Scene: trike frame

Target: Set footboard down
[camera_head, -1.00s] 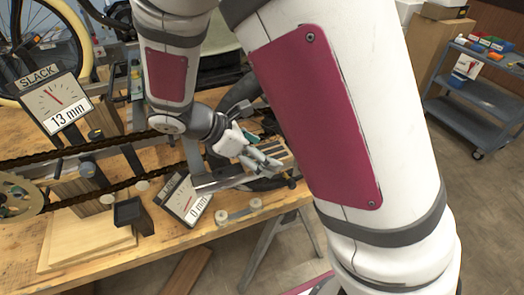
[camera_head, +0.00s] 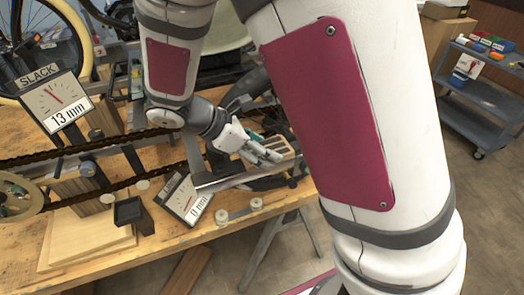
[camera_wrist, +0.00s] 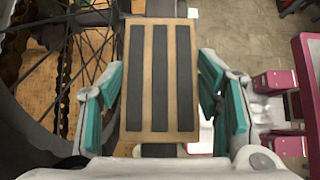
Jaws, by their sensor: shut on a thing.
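The footboard (camera_wrist: 159,78) is a tan wooden board with three dark strips, centred in the wrist view. My gripper (camera_wrist: 160,95) has its teal-padded fingers on the board's left and right sides and is shut on it. In the head view, my gripper (camera_head: 262,152) is beside the trike frame near the workbench's right edge. The footboard (camera_head: 284,149) is partly hidden behind my fingers there. Whether its underside rests on the frame cannot be told.
The wooden workbench (camera_head: 160,240) holds a dial sign reading 13 mm (camera_head: 55,100) and a tilted dial (camera_head: 186,200) at 0 mm. A dark chain (camera_head: 80,151) crosses at left. A spoked wheel (camera_wrist: 65,70) is close on the wrist view's left. A blue cart (camera_head: 480,95) stands far right.

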